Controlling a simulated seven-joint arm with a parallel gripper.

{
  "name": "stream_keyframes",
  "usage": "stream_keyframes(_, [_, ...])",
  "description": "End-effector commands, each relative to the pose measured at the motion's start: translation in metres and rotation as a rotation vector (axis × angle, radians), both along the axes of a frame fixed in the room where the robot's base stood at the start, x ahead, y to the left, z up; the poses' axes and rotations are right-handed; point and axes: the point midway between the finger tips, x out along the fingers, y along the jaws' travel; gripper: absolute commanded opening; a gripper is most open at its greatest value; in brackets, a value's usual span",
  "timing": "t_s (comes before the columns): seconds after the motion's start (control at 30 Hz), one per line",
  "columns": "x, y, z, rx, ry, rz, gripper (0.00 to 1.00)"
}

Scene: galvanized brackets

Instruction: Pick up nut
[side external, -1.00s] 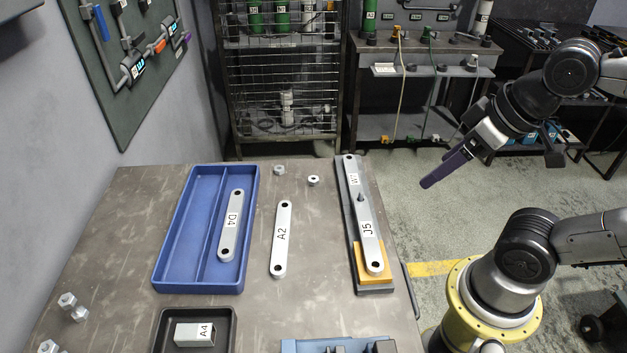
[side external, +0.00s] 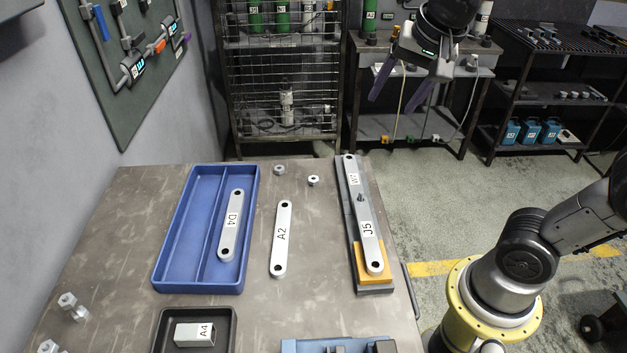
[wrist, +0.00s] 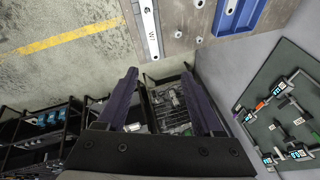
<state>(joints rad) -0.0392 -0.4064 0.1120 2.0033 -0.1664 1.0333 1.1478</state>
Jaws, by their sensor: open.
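Two small silver nuts lie near the far edge of the table: one left nut (side external: 279,169) and one right nut (side external: 313,181), apart from each other. In the wrist view the right nut (wrist: 178,34) and the left nut (wrist: 199,40) show as small light spots near the table edge, ahead of the fingertips. My gripper (side external: 398,94) is open with its purple fingers spread and empty. It hangs in the air beyond the table's far edge, to the right of the nuts. In the wrist view my gripper (wrist: 160,74) has nothing between its fingers.
A long bar, J5 (side external: 368,247), on a dark plate lies right of the nuts, with a pin standing on it. Bar A2 (side external: 281,255) lies nearer. A blue tray (side external: 163,273) holds bar D4 (side external: 231,222). A wire rack (side external: 283,95) stands behind the table.

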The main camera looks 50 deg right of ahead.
Motion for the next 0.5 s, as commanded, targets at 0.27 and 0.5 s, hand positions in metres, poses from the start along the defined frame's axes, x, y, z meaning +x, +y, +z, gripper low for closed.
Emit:
stream_keyframes(0.27, [0.114, 0.006, -0.035, 0.031, 0.098, -0.338, 0.68])
stream_keyframes(0.5, [0.174, 0.021, -0.103, -0.025, 0.206, -0.383, 0.68])
